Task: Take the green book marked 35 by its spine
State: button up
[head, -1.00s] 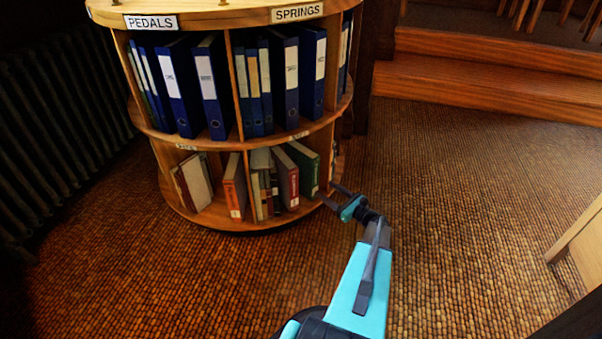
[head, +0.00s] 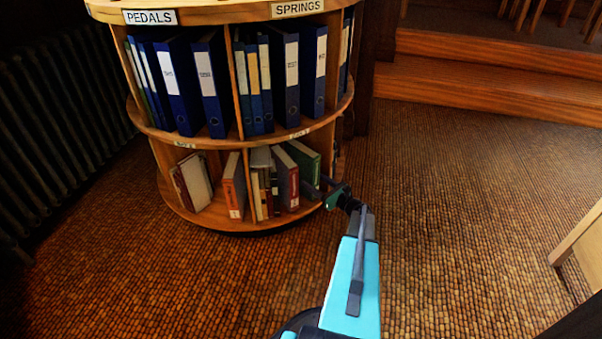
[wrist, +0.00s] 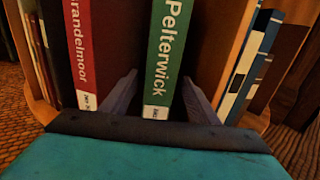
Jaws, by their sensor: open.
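The green book (head: 304,160) stands at the right of the lower shelf, partly hidden by my gripper. In the wrist view the green book (wrist: 166,55) shows its spine lettered "Pelterwick", with a white label at the foot too small to read. My gripper (head: 318,187) is at the shelf front. In the wrist view its two fingers (wrist: 158,98) are apart, one on each side of the lower green spine. I cannot tell whether either finger touches the book. The left finger lies between the green book and a red book (wrist: 82,50) lettered "Brandelmoor".
The round wooden shelf (head: 215,217) holds blue binders (head: 208,85) above and several books below. An orange-red book (head: 234,185) and leaning pale books (head: 195,182) stand further left. The floor (head: 450,220) to the right is clear. A radiator (head: 60,130) stands at left.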

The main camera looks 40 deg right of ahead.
aim_at(305, 175)
jog(key=shift+w, duration=0.1)
jog(key=shift+w+f+b, duration=0.15)
jog(key=shift+w+b, duration=0.35)
jog(key=shift+w, duration=0.1)
jog(key=shift+w+b, duration=0.85)
jog(key=shift+w, duration=1.05)
jog(key=shift+c, duration=0.5)
grip_shut()
jog(key=shift+r, duration=0.25)
